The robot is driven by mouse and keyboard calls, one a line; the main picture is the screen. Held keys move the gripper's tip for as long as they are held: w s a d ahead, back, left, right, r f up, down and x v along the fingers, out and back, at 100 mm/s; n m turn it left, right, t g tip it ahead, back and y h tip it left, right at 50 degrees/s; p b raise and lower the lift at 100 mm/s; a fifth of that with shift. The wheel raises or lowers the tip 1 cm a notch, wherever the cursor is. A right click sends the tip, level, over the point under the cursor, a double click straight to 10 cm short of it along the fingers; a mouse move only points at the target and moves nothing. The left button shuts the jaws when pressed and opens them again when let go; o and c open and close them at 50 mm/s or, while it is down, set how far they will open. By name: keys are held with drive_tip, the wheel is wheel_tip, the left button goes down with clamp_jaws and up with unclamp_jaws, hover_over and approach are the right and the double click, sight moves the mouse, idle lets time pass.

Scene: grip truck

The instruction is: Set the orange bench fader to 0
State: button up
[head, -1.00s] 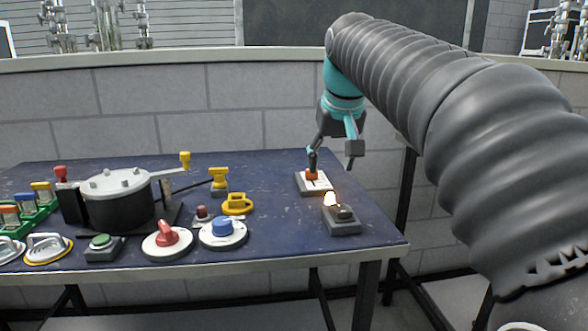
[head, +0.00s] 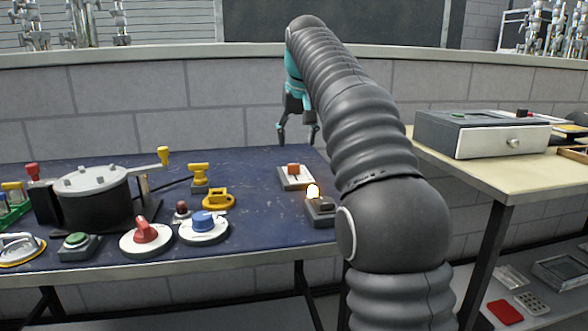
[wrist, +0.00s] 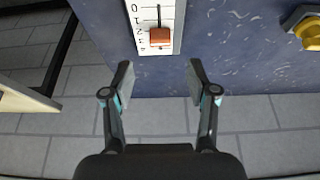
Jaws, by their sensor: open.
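The orange bench fader (head: 293,168) sits on a small white plate (head: 284,184) on the blue bench top. In the wrist view its orange knob (wrist: 160,38) stands in a vertical slot beside a printed scale with 0 at the top. The knob is well below the 0, near the 3 mark. My gripper (head: 298,136) is open and empty, beyond the fader in the head view. In the wrist view the open fingers (wrist: 160,82) are apart from the knob and lined up either side of it, short of the plate.
A lit lamp block (head: 320,206) stands just in front of the fader. A blue knob (head: 203,221), a red knob (head: 146,230), yellow handles (head: 218,199) and a black pot (head: 92,205) are to the left. A side table with a grey drawer box (head: 485,134) is at right.

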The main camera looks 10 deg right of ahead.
sight(294, 164)
drive_tip(key=b+x, duration=0.2)
drive_tip(key=x, duration=0.6)
drive_tip(key=shift+w+f, duration=0.15)
drive_tip(key=shift+f, duration=0.1)
clamp_jaws()
